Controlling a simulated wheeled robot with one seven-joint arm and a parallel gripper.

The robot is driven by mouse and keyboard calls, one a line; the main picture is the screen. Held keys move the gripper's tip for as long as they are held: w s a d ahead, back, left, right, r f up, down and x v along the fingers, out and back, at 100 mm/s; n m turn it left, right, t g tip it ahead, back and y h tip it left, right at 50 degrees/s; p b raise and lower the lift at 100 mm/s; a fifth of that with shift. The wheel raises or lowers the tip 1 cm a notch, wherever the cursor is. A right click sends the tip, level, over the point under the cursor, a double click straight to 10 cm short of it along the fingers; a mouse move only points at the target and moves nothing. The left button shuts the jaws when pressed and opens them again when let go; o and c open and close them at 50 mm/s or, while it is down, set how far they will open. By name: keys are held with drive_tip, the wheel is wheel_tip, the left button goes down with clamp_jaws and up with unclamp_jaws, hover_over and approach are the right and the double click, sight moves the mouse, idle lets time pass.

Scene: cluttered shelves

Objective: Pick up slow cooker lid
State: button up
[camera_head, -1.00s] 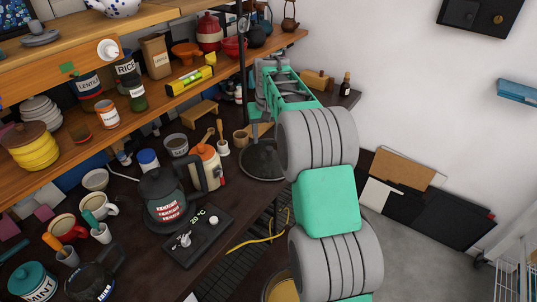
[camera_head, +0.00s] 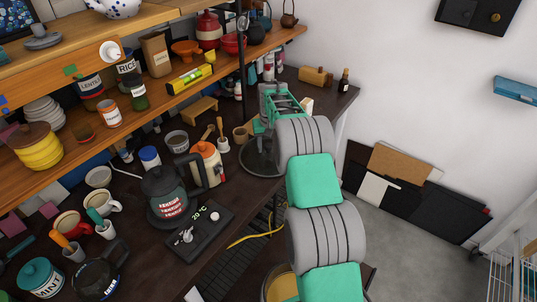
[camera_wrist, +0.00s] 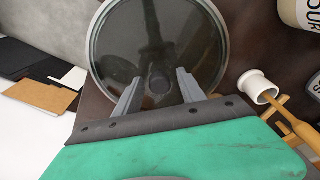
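The slow cooker lid, a round dark glass disc with a pale rim, fills the upper middle of the wrist view (camera_wrist: 205,30). Its dark knob (camera_wrist: 159,80) is near the middle of that view. In the head view, the lid (camera_head: 252,163) is at the back right of the counter, partly covered by my arm. My gripper (camera_wrist: 160,76) is open and empty, one finger on each side of the knob, with gaps showing. I cannot tell how far the fingertips are above the lid. The head view hides the fingertips.
A white-rimmed pot with a wooden utensil (camera_wrist: 259,86) is close to the right of my gripper. A wooden shelf (camera_head: 215,80) overhangs the counter at the left. A black kettle (camera_head: 165,190) and an orange-topped jug (camera_head: 207,165) stand left of the lid.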

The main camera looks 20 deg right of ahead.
clamp_jaws()
drive_tip(key=shift+r, duration=0.1)
idle(0.5)
